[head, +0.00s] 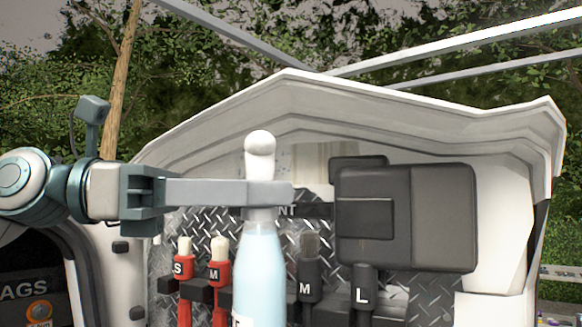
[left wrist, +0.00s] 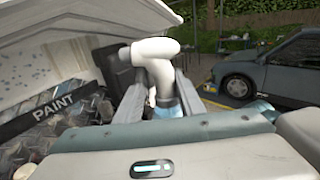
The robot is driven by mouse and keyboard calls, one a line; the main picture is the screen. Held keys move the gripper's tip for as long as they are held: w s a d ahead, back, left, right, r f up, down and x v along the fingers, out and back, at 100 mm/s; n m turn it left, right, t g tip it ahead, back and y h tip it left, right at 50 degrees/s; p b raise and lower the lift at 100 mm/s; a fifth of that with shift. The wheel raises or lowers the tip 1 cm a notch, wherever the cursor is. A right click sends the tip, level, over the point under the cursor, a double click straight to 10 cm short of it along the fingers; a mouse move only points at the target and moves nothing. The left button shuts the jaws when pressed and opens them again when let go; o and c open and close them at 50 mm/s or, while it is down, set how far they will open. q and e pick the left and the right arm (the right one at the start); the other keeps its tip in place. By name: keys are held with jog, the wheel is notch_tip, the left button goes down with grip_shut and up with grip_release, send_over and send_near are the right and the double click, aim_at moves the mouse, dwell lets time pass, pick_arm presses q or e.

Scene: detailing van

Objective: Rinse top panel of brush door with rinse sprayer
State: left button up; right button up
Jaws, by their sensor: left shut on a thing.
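My left gripper (head: 272,193) reaches in from the left and is shut around the neck of the rinse sprayer (head: 260,262), a pale blue bottle with a white spray head. The sprayer is upright, and its base is cut off by the head view's lower edge. In the left wrist view the white spray head (left wrist: 155,52) stands up between the fingers. Behind it is the brush door (head: 400,300), with diamond-plate metal below a pale upper panel (head: 310,160). The sprayer and a dark box hide part of that panel. My right gripper is not in view.
Red brushes (head: 218,265) marked S and M, and black ones (head: 310,275) marked M and L, hang on the door. A dark rounded box (head: 440,215) stands right of the sprayer. A grey car (left wrist: 270,70) is parked beyond, in the left wrist view.

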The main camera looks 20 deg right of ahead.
pick_arm(q)
jog(key=s+d+b, duration=0.6)
jog(key=s+d, duration=0.1)
jog(key=d, duration=0.1)
jog(key=shift+d+b, duration=0.35)
dwell(0.8)
jog(key=shift+r, duration=0.15)
jog(key=o, duration=0.4)
jog(key=c, duration=0.3)
grip_shut()
